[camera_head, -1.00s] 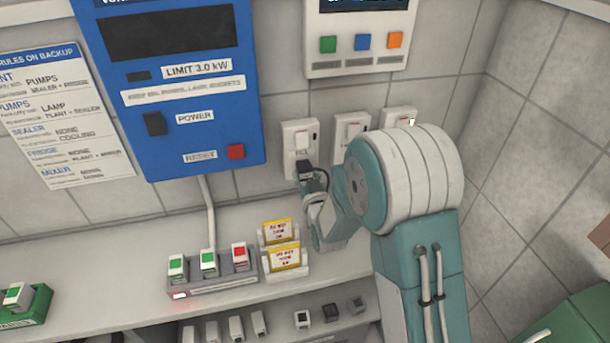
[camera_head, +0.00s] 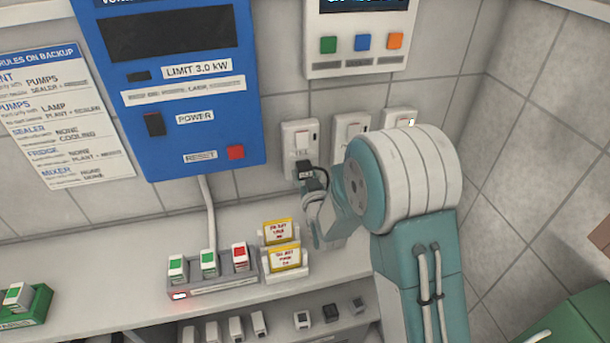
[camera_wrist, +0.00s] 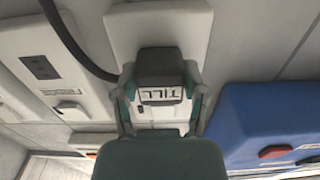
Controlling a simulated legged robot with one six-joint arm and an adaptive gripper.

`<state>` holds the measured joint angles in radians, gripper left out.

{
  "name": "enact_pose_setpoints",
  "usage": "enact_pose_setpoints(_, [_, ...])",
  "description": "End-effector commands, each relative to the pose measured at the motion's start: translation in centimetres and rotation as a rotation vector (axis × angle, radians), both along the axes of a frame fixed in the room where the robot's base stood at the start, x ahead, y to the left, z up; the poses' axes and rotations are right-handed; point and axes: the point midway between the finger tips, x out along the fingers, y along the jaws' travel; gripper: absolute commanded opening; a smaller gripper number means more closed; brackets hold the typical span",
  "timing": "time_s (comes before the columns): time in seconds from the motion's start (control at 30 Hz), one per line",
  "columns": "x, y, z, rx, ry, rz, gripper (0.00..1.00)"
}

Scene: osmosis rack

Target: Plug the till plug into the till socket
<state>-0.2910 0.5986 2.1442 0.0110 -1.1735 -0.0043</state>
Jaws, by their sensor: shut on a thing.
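The till plug is a dark block with a white TILL label and a black cable; it shows in the wrist view (camera_wrist: 161,82) and small in the head view (camera_head: 313,177). My gripper (camera_wrist: 160,98) is shut on it, one finger on each side. The till socket (camera_head: 299,142) is the leftmost white wall plate, with a rocker switch. The plug is at the lower part of this plate, which also shows behind it in the wrist view (camera_wrist: 160,24). The plug hides the socket's slots, so I cannot tell whether its pins are in or just in front.
Two more white sockets (camera_head: 350,129) (camera_head: 399,117) are to the right, partly behind my arm. A blue power unit (camera_head: 185,130) hangs at the left. A power strip (camera_head: 212,284) and yellow-labelled cards (camera_head: 285,257) stand on the counter below.

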Motion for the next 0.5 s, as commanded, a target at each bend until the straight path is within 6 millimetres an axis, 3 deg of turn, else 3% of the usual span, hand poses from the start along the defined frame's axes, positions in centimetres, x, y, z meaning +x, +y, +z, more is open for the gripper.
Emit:
enact_pose_setpoints(0.3, [0.53,0.15,0.00,0.000,0.000,0.000,0.14])
enact_pose_setpoints(0.33, [0.52,0.15,0.00,0.000,0.000,0.000,0.65])
enact_pose_setpoints(0.4, [0.51,0.15,0.00,0.000,0.000,0.000,0.96])
enact_pose_setpoints(0.5, [0.51,0.15,-0.01,0.000,0.000,0.000,0.96])
